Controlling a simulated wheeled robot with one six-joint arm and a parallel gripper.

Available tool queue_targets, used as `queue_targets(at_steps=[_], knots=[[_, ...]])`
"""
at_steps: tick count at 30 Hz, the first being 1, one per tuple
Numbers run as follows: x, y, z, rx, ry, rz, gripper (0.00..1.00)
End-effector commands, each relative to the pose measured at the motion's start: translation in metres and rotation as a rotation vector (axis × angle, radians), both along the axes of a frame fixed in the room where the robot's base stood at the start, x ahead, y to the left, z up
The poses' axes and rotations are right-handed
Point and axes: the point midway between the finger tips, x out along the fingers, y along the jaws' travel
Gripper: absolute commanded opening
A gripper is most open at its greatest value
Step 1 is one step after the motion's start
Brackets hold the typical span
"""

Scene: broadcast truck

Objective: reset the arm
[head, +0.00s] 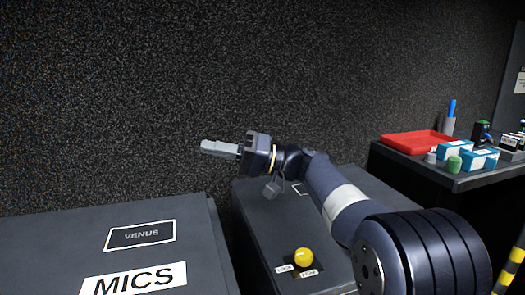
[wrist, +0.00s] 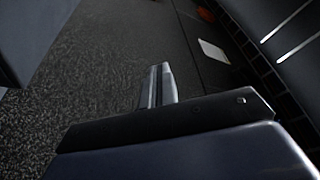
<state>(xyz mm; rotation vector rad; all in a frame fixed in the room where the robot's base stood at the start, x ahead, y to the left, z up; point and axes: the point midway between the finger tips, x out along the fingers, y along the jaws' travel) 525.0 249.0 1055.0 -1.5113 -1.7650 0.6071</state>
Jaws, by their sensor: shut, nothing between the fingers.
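My gripper (head: 222,148) is shut and empty. In the head view my arm reaches from the lower right toward the left, and the gripper points left in the air, in front of the dark speckled wall. It is above the dark cases and touches nothing that I can see. In the wrist view the closed fingers (wrist: 157,84) show at the middle, with dark floor beyond them.
A case marked MICS (head: 205,270) stands at lower left. A second dark case (head: 258,215) bears a yellow knob (head: 303,257). At right a dark counter (head: 420,168) holds a red tray (head: 418,142), blue-and-white boxes (head: 478,159) and a green item (head: 454,164).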

Motion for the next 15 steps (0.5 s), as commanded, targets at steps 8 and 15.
queue_targets(at_steps=[8, 15], knots=[[0.015, 0.005, 0.012, -0.025, 0.081, 0.001, 0.00], [0.029, 0.009, 0.016, -0.047, 0.147, 0.000, 0.00]])
